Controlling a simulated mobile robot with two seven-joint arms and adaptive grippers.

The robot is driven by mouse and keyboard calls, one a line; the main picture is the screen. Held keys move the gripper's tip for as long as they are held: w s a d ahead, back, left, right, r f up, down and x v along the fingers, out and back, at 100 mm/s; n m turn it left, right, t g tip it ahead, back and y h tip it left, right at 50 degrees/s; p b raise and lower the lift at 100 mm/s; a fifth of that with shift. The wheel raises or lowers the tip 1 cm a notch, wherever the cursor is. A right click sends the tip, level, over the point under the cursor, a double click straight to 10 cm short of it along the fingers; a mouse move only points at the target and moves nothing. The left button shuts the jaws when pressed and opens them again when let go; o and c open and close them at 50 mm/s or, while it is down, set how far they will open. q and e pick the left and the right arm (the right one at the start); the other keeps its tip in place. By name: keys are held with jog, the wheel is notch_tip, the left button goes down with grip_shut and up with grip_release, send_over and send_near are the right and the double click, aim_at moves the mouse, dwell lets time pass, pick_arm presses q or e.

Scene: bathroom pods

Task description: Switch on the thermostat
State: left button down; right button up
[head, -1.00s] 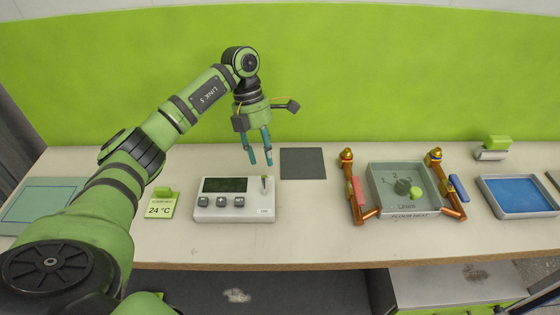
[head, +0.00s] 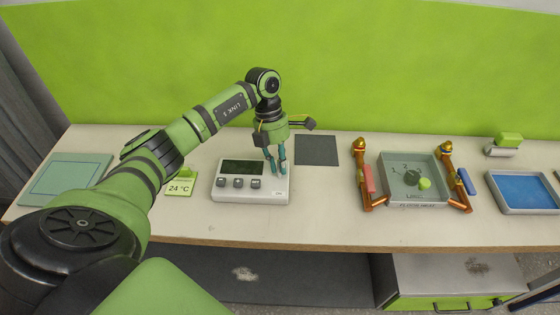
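The thermostat is a white box (head: 225,195) with a dark display (head: 243,167) and a row of grey buttons (head: 238,183), near the front edge of the counter. Its small lever at the right end is hidden behind my fingers. My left gripper (head: 277,170) points down over that right end, with its two teal fingertips close to the top of the box. A narrow gap shows between the fingers; I cannot tell whether they grip the lever. My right gripper is not in view.
A 24 °C card (head: 179,187) stands left of the thermostat, and a dark square pad (head: 317,150) lies behind it to the right. Further right are a grey dial box (head: 409,195) between copper pipes and a blue tray (head: 525,190). The counter between is clear.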

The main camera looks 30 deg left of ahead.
aim_at(280, 182)
pick_arm(q)
jog(key=shift+d+r, duration=0.1)
jog(key=shift+s+d+r+t+y, duration=0.1)
jog(key=shift+s+d+t+y, duration=0.15)
jog(key=shift+t, duration=0.45)
jog(key=shift+s+t+y+b, duration=0.25)
jog(key=shift+t+y+b, duration=0.2)
jog(key=shift+t+b, duration=0.2)
jog(key=t+b, duration=0.1)
jog(key=b, duration=0.2)
jog(key=s+t+y+b, duration=0.1)
jog(key=t+b, duration=0.1)
jog(key=b, duration=0.1)
jog(key=d+t+y+b, duration=0.1)
jog(key=b, duration=0.2)
jog(key=shift+s+d+f+m, duration=0.1)
jog(key=shift+s+f+m, duration=0.2)
jog(key=shift+m, duration=0.1)
jog(key=shift+d+r+t+y+b, duration=0.1)
jog(key=shift+r+t+y+b, duration=0.15)
jog(key=shift+t+y+b, duration=0.5)
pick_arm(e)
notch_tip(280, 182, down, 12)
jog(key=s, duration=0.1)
pick_arm(q)
jog(key=shift+h, duration=0.25)
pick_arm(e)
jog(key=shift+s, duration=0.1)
